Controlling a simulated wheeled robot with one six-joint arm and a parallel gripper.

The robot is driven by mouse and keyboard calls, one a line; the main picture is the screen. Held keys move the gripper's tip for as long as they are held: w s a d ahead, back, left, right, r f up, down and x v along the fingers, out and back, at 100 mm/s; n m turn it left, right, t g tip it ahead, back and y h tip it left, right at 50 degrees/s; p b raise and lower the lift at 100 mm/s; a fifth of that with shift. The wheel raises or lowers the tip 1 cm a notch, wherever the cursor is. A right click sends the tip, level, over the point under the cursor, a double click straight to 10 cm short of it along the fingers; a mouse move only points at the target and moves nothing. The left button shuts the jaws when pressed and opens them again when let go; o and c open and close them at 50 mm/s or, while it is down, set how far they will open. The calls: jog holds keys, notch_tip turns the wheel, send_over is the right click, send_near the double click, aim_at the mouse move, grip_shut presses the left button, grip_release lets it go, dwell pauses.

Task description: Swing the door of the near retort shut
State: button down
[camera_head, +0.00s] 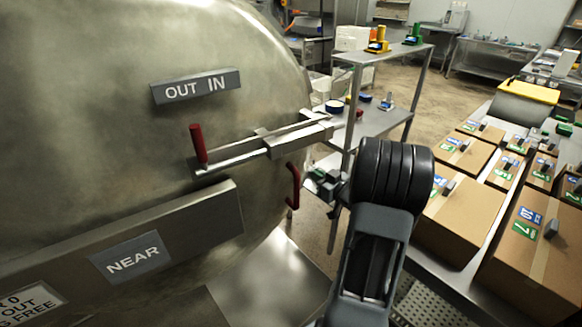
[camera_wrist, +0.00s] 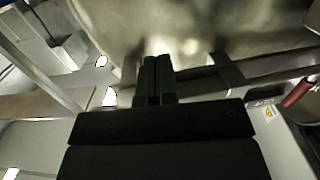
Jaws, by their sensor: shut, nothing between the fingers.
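The near retort's door (camera_head: 110,80) is a large domed metal face filling the left of the head view, with a NEAR plate (camera_head: 131,257). I cannot tell how far it stands open. A sliding bolt (camera_head: 265,146) with a red knob (camera_head: 198,144) lies across it under an OUT IN label (camera_head: 196,86). A red handle (camera_head: 293,187) is at the door's right edge. My gripper (camera_head: 318,178) is just right of that handle, apparently apart from it. In the wrist view my gripper (camera_wrist: 154,72) is shut and empty, with curved metal beyond and a red handle (camera_wrist: 298,92) at right.
A metal shelf rack (camera_head: 352,100) with small items stands behind my gripper. A long table (camera_head: 452,262) with several cardboard boxes (camera_head: 457,210) runs along the right. Open floor (camera_head: 432,75) shows farther back.

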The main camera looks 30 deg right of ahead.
send_near(285, 157)
jog(key=shift+y, duration=0.4)
jog(key=p+x, duration=0.1)
jog(key=x, duration=0.6)
jog(key=shift+d+f, duration=0.15)
jog(key=shift+d, duration=0.05)
jog(key=shift+w, duration=0.25)
